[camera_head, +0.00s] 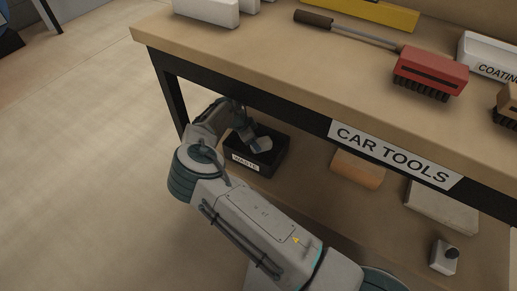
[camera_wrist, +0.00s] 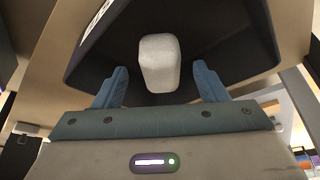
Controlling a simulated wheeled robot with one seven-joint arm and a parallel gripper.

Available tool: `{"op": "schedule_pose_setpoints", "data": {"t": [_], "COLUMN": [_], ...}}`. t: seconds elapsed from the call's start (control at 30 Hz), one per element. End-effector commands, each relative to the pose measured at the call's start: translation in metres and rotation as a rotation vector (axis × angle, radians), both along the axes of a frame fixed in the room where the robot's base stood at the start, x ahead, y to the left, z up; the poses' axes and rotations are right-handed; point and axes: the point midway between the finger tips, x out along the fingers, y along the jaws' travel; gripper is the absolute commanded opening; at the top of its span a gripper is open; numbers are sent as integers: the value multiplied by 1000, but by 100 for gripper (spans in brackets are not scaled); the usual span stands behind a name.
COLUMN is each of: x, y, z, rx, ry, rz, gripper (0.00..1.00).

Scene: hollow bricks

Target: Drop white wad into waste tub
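The white wad (camera_wrist: 158,62) is a pale rounded block in the wrist view. It shows between and beyond the fingertips of my gripper (camera_wrist: 161,86), with a gap on each side. The blue fingers are spread apart and do not touch it. The dark waste tub (camera_wrist: 225,60) surrounds the wad in that view; whether the wad rests on its floor or is above it I cannot tell. In the head view, the black tub (camera_head: 268,164) with its "WASTE" label stands on the lower shelf under the bench, with my gripper over it. The wad cannot be told apart there.
The bench top (camera_head: 290,65) and its dark front rail with the "CAR TOOLS" sign (camera_head: 392,153) overhang the tub. A tan block (camera_head: 357,170), a grey slab (camera_head: 441,206) and a small white container (camera_head: 444,257) are on the shelf. A red brush (camera_head: 430,72) lies on top.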

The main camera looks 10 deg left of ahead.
Motion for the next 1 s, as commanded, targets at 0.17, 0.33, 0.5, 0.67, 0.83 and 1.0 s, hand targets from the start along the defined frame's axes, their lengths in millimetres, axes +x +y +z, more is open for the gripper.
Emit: {"op": "schedule_pose_setpoints", "data": {"t": [0.17, 0.33, 0.5, 0.67, 0.83, 1.0], "x": [0, -1, -5, -12, -16, -16], "y": [0, 1, 9, 18, 23, 24], "z": [0, 5, 30, 53, 68, 69], "rx": [0, 0, 3, 2, 1, -2], "ry": [0, 0, -1, 1, 1, 1], "rz": [0, 0, 1, 1, 1, 1], "gripper": [70, 70, 70, 70, 70, 70]}}
